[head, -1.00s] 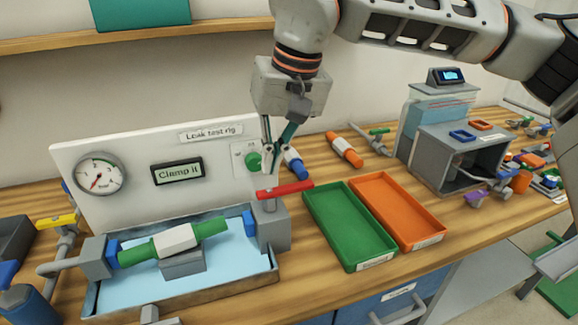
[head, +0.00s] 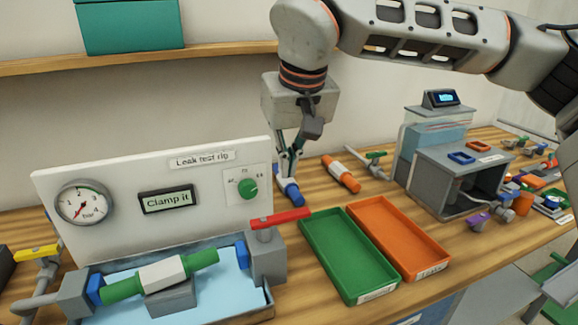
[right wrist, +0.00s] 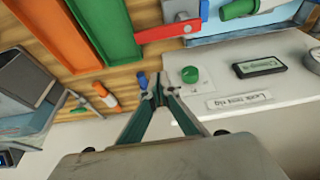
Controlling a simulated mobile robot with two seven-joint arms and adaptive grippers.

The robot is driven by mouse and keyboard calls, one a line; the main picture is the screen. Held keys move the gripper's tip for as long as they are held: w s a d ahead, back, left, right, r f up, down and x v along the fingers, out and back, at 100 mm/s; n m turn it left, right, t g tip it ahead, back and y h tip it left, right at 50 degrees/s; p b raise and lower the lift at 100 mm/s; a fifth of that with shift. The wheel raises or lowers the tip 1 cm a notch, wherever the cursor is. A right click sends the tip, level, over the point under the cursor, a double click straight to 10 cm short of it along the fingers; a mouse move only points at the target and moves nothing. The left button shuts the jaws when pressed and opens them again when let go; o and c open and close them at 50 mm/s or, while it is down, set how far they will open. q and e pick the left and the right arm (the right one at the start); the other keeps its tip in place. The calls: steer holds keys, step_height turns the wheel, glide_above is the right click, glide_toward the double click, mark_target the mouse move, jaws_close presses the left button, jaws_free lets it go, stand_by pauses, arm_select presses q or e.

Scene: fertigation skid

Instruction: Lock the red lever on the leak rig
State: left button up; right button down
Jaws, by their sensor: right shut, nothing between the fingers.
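The leak rig's white panel (head: 110,170) has a gauge (head: 83,203), a green knob (head: 247,188) and a display (head: 167,199) reading "Clamp it". The red lever (head: 280,218) sits on a grey block (head: 266,258) at the rig's right end, its arm pointing right. A green and white part (head: 165,274) rests over the water tray; a gap shows between its right end and the blue plug (head: 243,254). My right gripper (head: 289,178) is shut and empty, behind and above the lever, not touching it. In the right wrist view the lever (right wrist: 168,32) lies beyond the fingertips (right wrist: 158,93). My left gripper is out of view.
A green tray (head: 348,257) and an orange tray (head: 398,238) lie right of the lever. A blue-ended fitting (head: 291,194) and an orange one (head: 341,174) lie behind them. A grey bench machine (head: 455,165) stands further right. A yellow-handled valve (head: 38,253) is at left.

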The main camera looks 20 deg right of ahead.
steer(key=b+x, duration=0.2)
steer(key=x, duration=0.6)
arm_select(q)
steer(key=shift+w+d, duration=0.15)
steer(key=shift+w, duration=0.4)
arm_select(e)
steer(key=s, duration=0.2)
steer(key=s+r, duration=0.1)
steer(key=s, duration=0.1)
steer(key=shift+s, duration=0.1)
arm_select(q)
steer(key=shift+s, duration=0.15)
